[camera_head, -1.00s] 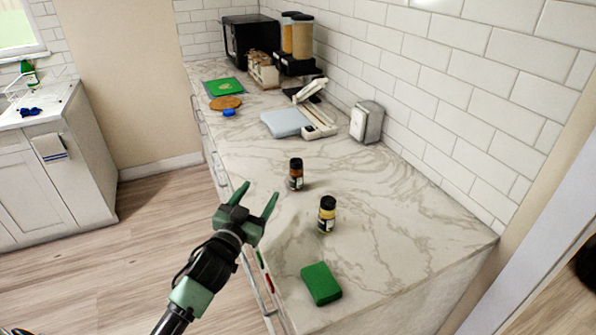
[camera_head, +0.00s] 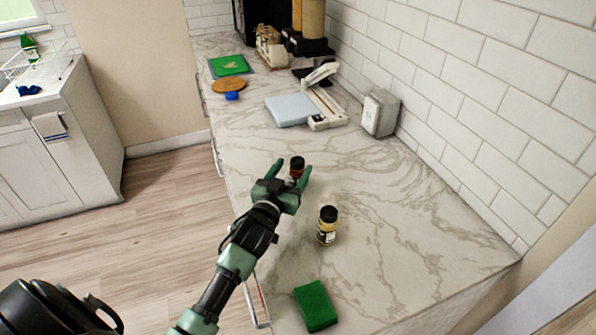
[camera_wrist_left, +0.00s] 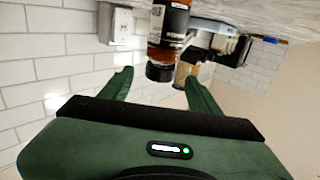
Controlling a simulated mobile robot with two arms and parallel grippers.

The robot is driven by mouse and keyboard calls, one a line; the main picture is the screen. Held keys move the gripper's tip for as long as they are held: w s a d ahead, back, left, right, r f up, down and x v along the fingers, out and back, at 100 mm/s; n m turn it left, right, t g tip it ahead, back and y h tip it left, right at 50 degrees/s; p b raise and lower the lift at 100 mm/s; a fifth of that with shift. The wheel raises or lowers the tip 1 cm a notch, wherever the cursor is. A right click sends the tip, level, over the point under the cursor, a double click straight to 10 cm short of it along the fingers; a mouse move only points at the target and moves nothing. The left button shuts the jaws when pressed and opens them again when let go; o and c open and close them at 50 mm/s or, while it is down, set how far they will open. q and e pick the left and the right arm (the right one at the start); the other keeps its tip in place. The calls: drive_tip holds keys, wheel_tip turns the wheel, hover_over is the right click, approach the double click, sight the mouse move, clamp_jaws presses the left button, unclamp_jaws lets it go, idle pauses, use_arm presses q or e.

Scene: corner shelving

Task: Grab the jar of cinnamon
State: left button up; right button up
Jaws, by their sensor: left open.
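A small jar (camera_head: 297,164) with a dark cap and reddish-brown contents stands on the marble counter. It looks like the cinnamon, but I cannot read its label for sure. My left gripper (camera_head: 292,167) is open, with its fingers pointing at this jar and one finger on either side of it in the head view. In the left wrist view, which is upside down, the jar (camera_wrist_left: 168,30) shows ahead, between the open fingers (camera_wrist_left: 159,76). I cannot tell whether the fingers touch it. A second jar (camera_head: 327,226), with yellowish contents and a black cap, stands nearer. My right gripper is not seen.
A green sponge (camera_head: 316,306) lies near the counter's front end. A white paper trimmer (camera_head: 327,105), a metal napkin holder (camera_head: 380,113), a brown round board (camera_head: 228,86) and a green board (camera_head: 229,65) are farther back. The marble (camera_head: 400,200) right of the jars is clear.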

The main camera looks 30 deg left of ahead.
use_arm(q)
drive_tip(key=w, duration=0.4)
drive_tip(key=shift+a+p, duration=0.2)
drive_tip(key=shift+p, duration=0.2)
drive_tip(key=shift+s+r, duration=0.1)
drive_tip(key=c, duration=1.3)
clamp_jaws()
drive_tip(key=shift+r, duration=0.15)
